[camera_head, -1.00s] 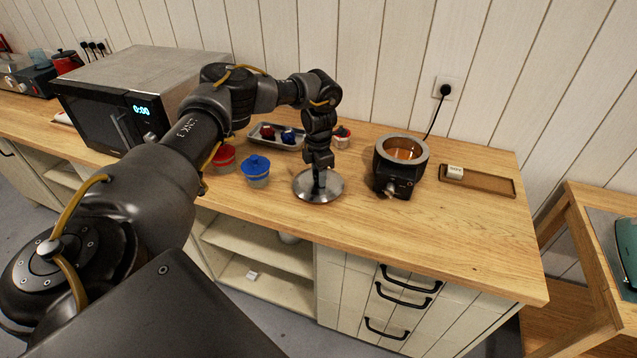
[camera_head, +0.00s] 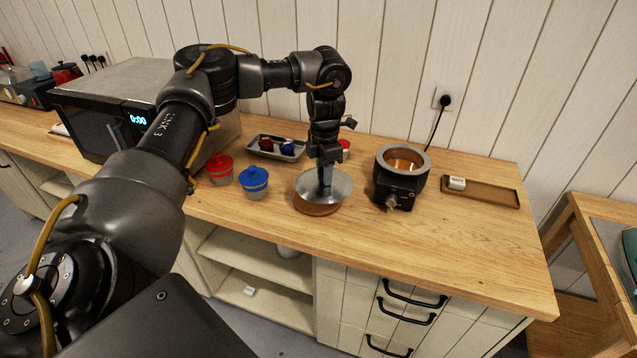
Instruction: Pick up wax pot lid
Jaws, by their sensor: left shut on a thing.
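The wax pot lid (camera_head: 309,187) is a round silver metal disc. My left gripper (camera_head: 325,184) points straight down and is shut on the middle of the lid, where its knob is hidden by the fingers. The lid is roughly level and looks raised a little above the counter, with a darker patch below it. The wax pot (camera_head: 396,181) is dark with a grey rim and orange-brown wax inside. It stands uncovered to the right of the lid. My right gripper is not in view.
A red-lidded jar (camera_head: 219,168) and a blue-lidded jar (camera_head: 254,181) stand left of the lid. A metal tray (camera_head: 265,153) with small items lies behind them. A brown wooden tray (camera_head: 489,193) with a white block (camera_head: 457,183) lies to the right. The counter (camera_head: 440,240) is clear in front.

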